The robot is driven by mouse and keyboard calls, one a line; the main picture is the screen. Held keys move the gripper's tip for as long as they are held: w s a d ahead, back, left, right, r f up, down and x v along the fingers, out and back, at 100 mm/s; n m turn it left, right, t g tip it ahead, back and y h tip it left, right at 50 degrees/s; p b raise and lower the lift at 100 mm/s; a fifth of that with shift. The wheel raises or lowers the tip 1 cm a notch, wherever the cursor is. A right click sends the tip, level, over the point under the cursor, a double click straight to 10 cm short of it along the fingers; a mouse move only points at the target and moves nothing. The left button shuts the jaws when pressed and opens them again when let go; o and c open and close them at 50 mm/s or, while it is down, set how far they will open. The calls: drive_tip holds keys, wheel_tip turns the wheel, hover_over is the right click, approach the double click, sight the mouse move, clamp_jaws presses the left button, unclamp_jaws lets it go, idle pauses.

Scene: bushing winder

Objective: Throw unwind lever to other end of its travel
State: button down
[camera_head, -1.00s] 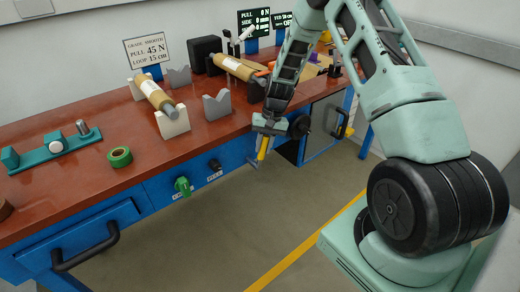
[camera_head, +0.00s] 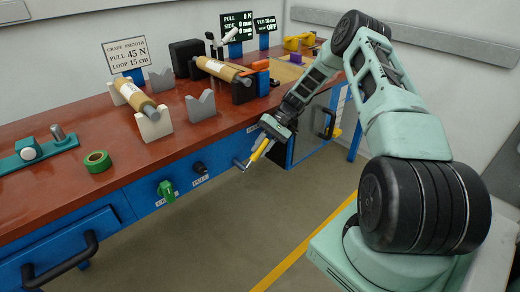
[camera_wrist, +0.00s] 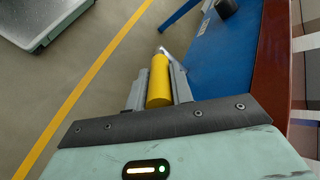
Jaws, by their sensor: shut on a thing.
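The unwind lever has a yellow grip (camera_head: 261,149), seen in the head view at the blue bench front. A short metal part (camera_head: 240,164) shows at its lower left end. My gripper (camera_head: 266,142) is shut on the yellow grip, which slants down to the left. In the wrist view the yellow grip (camera_wrist: 159,82) lies between the two grey fingers (camera_wrist: 158,88), with a bit of metal beyond it against the blue panel. The lever's pivot is not clear.
A black knob (camera_head: 199,167) and a green knob (camera_head: 166,190) stand on the bench front left of the lever. A drawer handle (camera_head: 60,258) juts out lower left. A rust-red worktop (camera_head: 120,185) edges above. The floor in front is clear.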

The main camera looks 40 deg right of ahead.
idle(0.4)
drive_tip(key=c, duration=1.2)
unclamp_jaws()
drive_tip(key=shift+c, duration=0.2)
drive_tip(key=shift+d, duration=0.1)
drive_tip(key=b+v, duration=0.2)
drive_tip(key=v, duration=1.5)
drive_tip(key=shift+d, duration=0.15)
drive_tip(key=shift+c, duration=0.3)
